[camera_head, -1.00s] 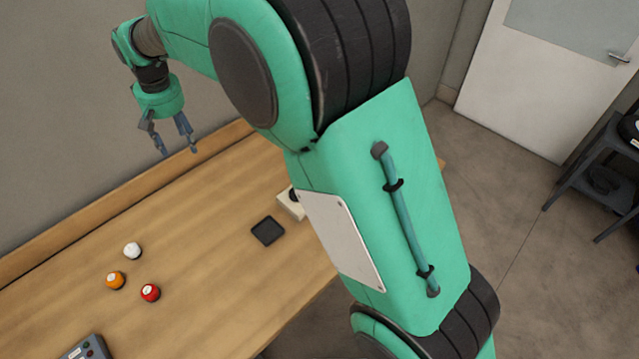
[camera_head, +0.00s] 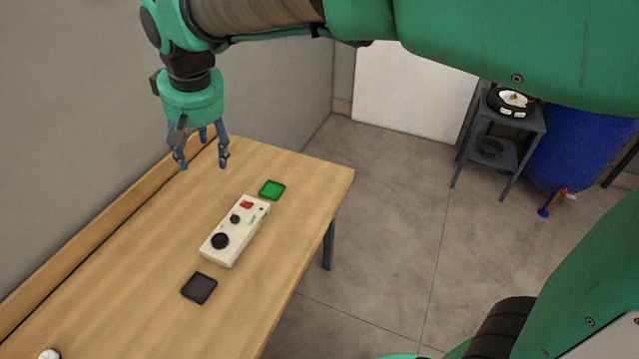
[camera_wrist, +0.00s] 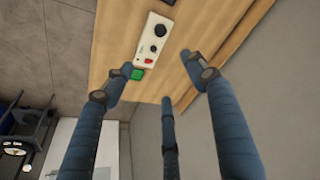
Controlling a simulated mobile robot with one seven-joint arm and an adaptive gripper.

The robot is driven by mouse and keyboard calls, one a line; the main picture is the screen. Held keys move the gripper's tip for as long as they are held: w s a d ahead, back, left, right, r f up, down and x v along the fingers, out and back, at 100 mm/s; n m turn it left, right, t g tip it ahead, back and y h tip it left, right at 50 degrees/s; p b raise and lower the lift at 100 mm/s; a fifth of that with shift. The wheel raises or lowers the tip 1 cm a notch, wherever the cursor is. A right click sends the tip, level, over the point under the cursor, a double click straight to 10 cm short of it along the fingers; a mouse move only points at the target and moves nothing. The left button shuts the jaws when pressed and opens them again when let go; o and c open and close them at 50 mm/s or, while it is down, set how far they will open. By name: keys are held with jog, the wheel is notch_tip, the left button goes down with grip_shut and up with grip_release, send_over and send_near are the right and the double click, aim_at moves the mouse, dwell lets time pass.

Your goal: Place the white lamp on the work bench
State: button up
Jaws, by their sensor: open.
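The white lamp (camera_head: 50,355), a small round thing, lies on the wooden work bench (camera_head: 140,290) at the bottom left edge of the head view, partly cut off. It does not show in the wrist view. My gripper (camera_head: 202,163) is open and empty, fingers pointing down, above the far part of the bench near the wall. It is well away from the lamp. In the wrist view the spread fingers (camera_wrist: 163,78) have the bench (camera_wrist: 205,50) behind them.
A cream control box (camera_head: 220,250) with black knobs and a red switch lies on the bench. A green square pad (camera_head: 272,189) and a black square pad (camera_head: 199,288) lie at its ends. Beyond the bench's right edge stand a dark shelf (camera_head: 497,152) and a blue barrel (camera_head: 575,150).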

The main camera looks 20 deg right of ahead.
jog(key=s+d+m+t, duration=0.1)
jog(key=s+d+m, duration=0.1)
jog(key=s+d, duration=1.05)
jog(key=s+d+f+m+t+h, duration=0.1)
jog(key=s+d+f, duration=0.3)
jog(key=s+d, duration=0.6)
jog(key=shift+s+d+f+m, duration=0.25)
jog(key=shift+s+m, duration=0.35)
jog(key=shift+s, duration=0.15)
notch_tip(320, 180, down, 6)
jog(key=b, duration=0.6)
jog(key=shift+f+b, duration=0.2)
jog(key=shift+b, duration=0.1)
